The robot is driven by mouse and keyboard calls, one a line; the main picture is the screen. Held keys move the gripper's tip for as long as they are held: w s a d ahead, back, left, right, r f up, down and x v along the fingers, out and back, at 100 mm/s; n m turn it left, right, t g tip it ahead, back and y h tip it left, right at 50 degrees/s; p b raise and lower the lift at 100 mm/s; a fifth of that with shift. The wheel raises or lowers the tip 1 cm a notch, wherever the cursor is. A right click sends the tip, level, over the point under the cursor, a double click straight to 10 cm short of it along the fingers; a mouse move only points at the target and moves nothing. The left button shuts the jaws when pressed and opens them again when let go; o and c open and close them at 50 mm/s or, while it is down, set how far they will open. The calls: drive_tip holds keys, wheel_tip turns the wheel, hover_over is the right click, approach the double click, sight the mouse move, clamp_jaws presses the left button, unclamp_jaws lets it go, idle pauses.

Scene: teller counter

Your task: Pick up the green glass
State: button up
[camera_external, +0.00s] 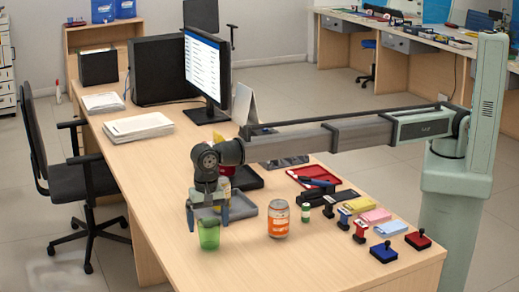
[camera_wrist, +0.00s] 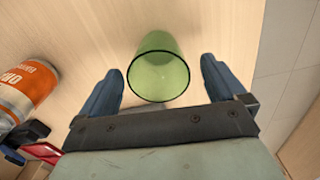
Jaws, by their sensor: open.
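The green glass (camera_external: 209,234) is a translucent tumbler standing near the front edge of the wooden counter in the external view. In the wrist view the green glass (camera_wrist: 159,70) appears between and just beyond my two blue fingers. My gripper (camera_external: 207,214) points down over it, with its fingers around the upper part of the glass in the external view. In the wrist view my gripper (camera_wrist: 163,75) is open, with a gap visible between each finger and the glass. I cannot tell exactly how far the fingertips reach down beside it.
An orange-and-white can (camera_external: 278,219) stands right of the glass; it shows at left in the wrist view (camera_wrist: 28,88). A small green-and-white bottle (camera_external: 306,212), stamps and ink pads lie farther right. A grey tray (camera_external: 238,209) sits behind. Counter left of the glass is clear.

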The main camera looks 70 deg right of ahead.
sight(209, 234)
wheel_tip(209, 234, down, 5)
drive_tip(key=shift+d+r, duration=0.1)
drive_tip(key=c, duration=1.2)
